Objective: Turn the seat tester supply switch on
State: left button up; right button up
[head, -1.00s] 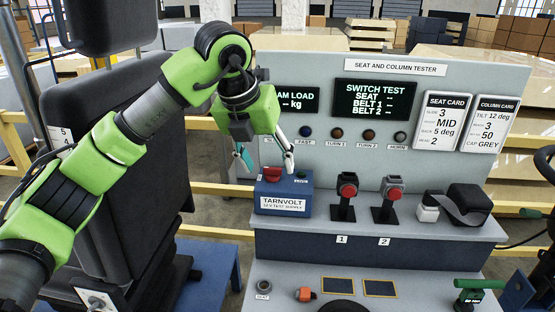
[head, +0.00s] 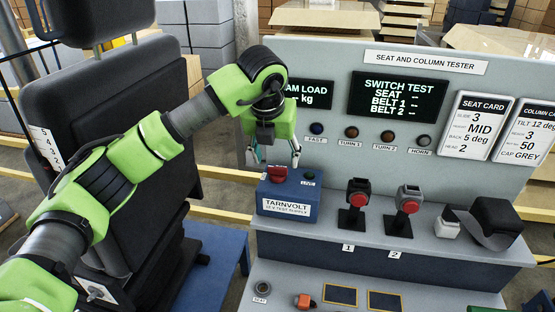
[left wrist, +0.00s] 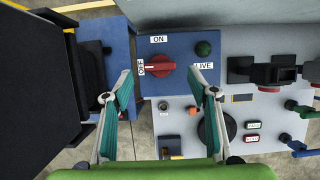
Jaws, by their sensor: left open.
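The seat tester supply is a blue box labelled TARNVOLT (head: 287,208) on the bench. Its red rotary switch (head: 277,174) is on top, beside a dark green lamp (head: 309,175). In the left wrist view the red switch (left wrist: 158,69) has its white mark at the left, at OFF; ON is printed above it. The green lamp (left wrist: 204,48) sits by the LIVE label and looks unlit. My left gripper (head: 274,157) is open and empty, above the box. In the left wrist view its fingertips (left wrist: 160,76) lie either side of the switch, apart from it. My right gripper is out of view.
The tester panel (head: 460,84) rises behind the box, with its SWITCH TEST display (head: 398,97) lit. Two red-buttoned buckles (head: 356,200) and a black belt unit (head: 490,222) stand to the right. A black seat (head: 120,110) is close on the left.

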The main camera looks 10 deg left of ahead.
aim_at(277, 168)
pick_arm(q)
jog(key=x, duration=0.3)
jog(key=shift+w+f+p, duration=0.15)
jog(key=shift+f+p, duration=0.1)
jog(key=shift+p, duration=0.15)
jog(key=shift+w+f, duration=0.1)
jog(key=shift+f, duration=0.2)
jog(key=shift+c, duration=0.7)
jog(key=c, duration=0.9)
jog(key=shift+c, duration=0.2)
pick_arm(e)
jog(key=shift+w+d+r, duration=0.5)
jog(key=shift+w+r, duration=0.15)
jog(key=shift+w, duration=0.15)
